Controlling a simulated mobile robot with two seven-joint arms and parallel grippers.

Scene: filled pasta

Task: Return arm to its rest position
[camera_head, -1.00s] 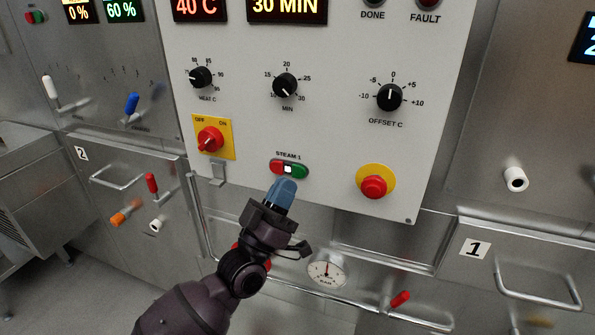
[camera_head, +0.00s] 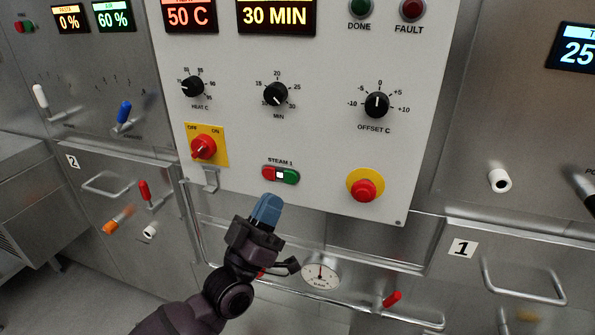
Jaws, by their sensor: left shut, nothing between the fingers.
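My left gripper (camera_head: 266,211) has blue fingertips and is shut and empty. It is just below the STEAM 1 switch (camera_head: 280,175), in front of the lower part of the white control panel (camera_head: 310,155). The switch has a red left half, a white middle and a green right half, and the fingertips do not cover it. The left arm reaches in from the bottom left. My right gripper is not in view.
The panel carries a red rotary switch (camera_head: 203,147) on a yellow plate, a red emergency button (camera_head: 363,190) and black knobs. Below are a pressure gauge (camera_head: 320,275), metal rails and a red-handled valve (camera_head: 391,300). Open floor shows at lower left.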

